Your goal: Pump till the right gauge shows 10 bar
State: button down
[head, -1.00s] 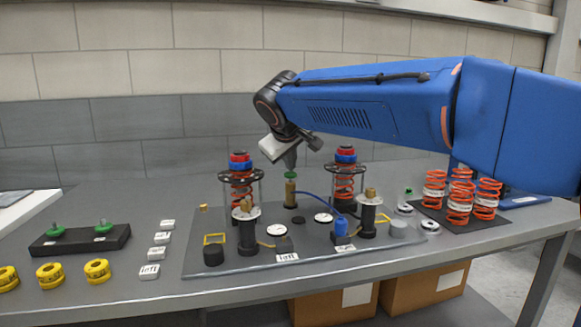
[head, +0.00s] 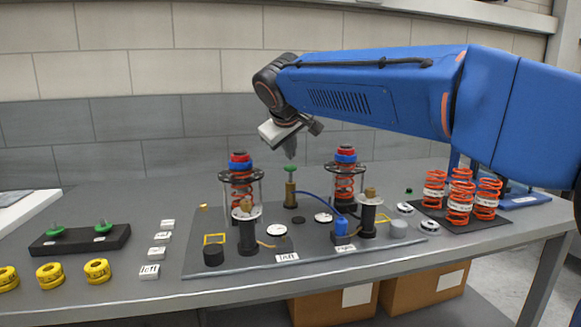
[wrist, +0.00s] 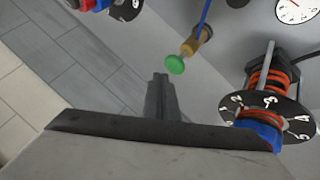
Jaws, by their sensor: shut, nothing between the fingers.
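The pump is a brass cylinder (head: 290,197) with a green knob (head: 289,168) on a raised stem, standing upright at the back of the grey fixture plate. The knob also shows in the wrist view (wrist: 175,64). My gripper (head: 290,155) is shut and empty just above the knob, with a small gap; its fingers show in the wrist view (wrist: 160,90). A blue hose (head: 320,200) runs from the pump to the block by the right label (head: 345,249). White dial gauges lie at the left (head: 277,230) and right (head: 323,218); one dial shows partly in the wrist view (wrist: 296,10), its reading unclear.
Two orange spring assemblies (head: 241,187) (head: 345,182) flank the pump. Loose orange springs (head: 461,198) stand on a dark mat at right. Yellow rings (head: 97,270), white labels (head: 160,251) and a black block with green knobs (head: 80,239) are at left.

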aim_at(290, 168)
jog(key=shift+r, duration=2.5)
jog(key=shift+s, duration=0.15)
